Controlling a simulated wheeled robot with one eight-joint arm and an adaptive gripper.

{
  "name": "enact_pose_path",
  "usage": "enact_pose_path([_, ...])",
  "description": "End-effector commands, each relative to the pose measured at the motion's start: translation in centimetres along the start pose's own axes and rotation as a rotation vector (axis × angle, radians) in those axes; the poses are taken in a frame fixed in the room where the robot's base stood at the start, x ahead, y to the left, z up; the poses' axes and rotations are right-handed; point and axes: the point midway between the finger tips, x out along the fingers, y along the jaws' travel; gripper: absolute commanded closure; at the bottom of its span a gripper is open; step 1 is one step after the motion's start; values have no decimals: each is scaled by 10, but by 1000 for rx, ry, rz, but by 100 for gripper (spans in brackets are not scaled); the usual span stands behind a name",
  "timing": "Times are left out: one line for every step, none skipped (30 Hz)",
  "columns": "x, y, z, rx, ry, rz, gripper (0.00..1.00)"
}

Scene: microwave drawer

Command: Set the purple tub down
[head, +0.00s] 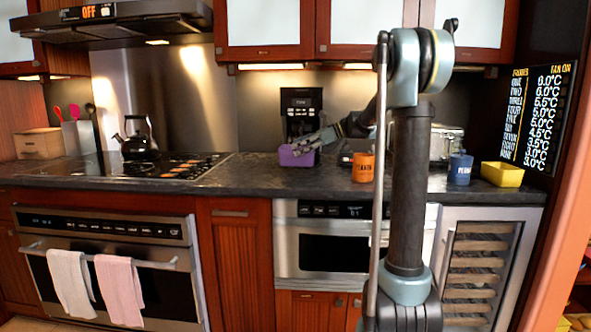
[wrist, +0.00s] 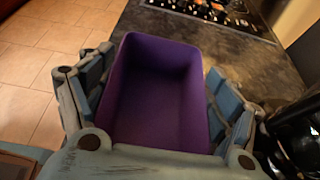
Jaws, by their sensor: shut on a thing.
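The purple tub (head: 297,156) is at the dark countertop (head: 240,170), in front of the black coffee maker. In the wrist view the tub (wrist: 152,95) is upright, open at the top and empty inside. My gripper (head: 312,143) reaches it from the right. In the wrist view the fingers of my gripper (wrist: 157,105) press on both long sides of the tub. Whether the tub's base touches the counter cannot be told.
The coffee maker (head: 301,108) stands close behind the tub. An orange mug (head: 363,168), a blue mug (head: 460,170) and a yellow tub (head: 502,174) stand to the right. The stovetop (head: 175,166) with a black kettle (head: 137,138) is left. Bare counter lies between stovetop and tub.

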Motion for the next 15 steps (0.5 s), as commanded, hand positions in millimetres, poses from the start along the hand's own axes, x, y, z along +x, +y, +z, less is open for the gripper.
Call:
enact_pose_path([2, 0, -7, 0, 0, -1, 47])
enact_pose_path([3, 0, -10, 0, 0, -1, 47])
enact_pose_path([4, 0, -14, 0, 0, -1, 47])
enact_pose_path([5, 0, -16, 0, 0, -2, 47])
enact_pose_path([5, 0, -17, 1, 0, -2, 47])
enact_pose_path([5, -1, -19, 1, 0, -2, 47])
enact_pose_path([6, -1, -20, 1, 0, -2, 47])
enact_pose_path([6, -1, -22, 1, 0, -3, 47])
enact_pose_path([7, -1, -24, 1, 0, -3, 47])
enact_pose_path([8, -1, -28, 1, 0, -3, 47])
enact_pose_path([10, -1, -31, 1, 0, -3, 47])
enact_pose_path([12, -1, -36, 1, 0, -3, 47])
enact_pose_path([13, -1, -40, 1, 0, -3, 47])
enact_pose_path([15, -1, -44, 1, 0, -3, 47])
enact_pose_path([17, -1, -49, 1, 0, -3, 47])
